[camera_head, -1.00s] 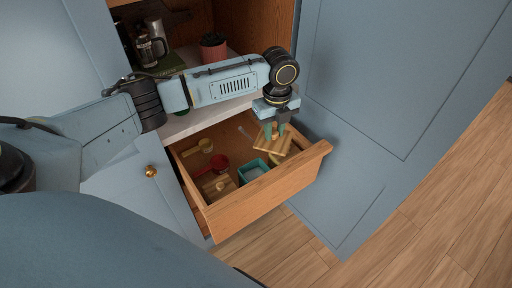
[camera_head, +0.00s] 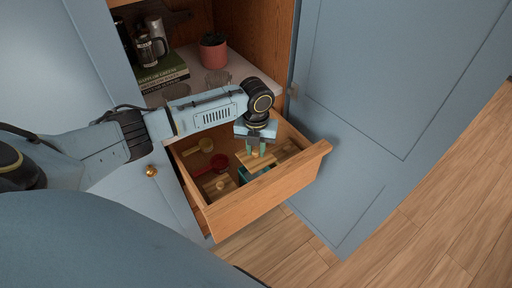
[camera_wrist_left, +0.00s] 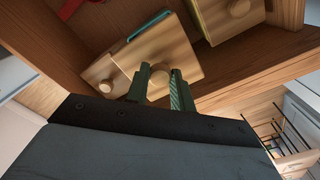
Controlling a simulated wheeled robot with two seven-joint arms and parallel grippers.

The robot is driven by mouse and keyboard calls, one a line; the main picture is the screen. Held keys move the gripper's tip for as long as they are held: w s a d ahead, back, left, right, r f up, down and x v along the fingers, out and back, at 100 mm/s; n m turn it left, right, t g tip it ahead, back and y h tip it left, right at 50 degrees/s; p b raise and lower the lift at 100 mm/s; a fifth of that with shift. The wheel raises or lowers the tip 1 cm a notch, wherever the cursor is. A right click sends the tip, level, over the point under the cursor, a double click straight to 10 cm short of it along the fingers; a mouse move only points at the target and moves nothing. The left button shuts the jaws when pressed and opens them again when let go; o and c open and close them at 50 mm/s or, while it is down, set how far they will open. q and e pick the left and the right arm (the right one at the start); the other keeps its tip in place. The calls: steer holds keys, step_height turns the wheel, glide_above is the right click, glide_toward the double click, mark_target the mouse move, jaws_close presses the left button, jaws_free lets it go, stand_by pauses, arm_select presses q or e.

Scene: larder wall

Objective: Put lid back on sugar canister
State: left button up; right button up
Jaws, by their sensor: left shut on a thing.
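My left gripper (camera_head: 256,150) is shut on the knob of a square wooden lid (camera_head: 260,162), inside the open drawer. The lid is over the teal canister (camera_head: 242,174) and hides most of it; only part of its rim and side shows. In the left wrist view the lid (camera_wrist_left: 170,48) is between the fingers and the canister, with a strip of teal rim (camera_wrist_left: 150,24) beyond its edge. I cannot tell whether lid and rim touch. My right gripper is out of view.
The wooden drawer (camera_head: 262,198) also holds a red scoop (camera_head: 218,162), a yellowish scoop (camera_head: 206,145) and other wooden-lidded canisters, one at left (camera_head: 219,187).

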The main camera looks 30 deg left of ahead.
mark_target(256, 160)
arm_select(q)
steer(key=shift+r+p, duration=0.1)
steer(key=shift+p, duration=0.25)
steer(key=shift+f+b, duration=1.5)
steer(key=shift+f, duration=1.35)
steer(key=shift+f, duration=0.1)
steer(key=shift+f+p, duration=0.35)
steer(key=shift+f, duration=0.15)
steer(key=o, duration=1.5)
steer(key=shift+o, duration=0.2)
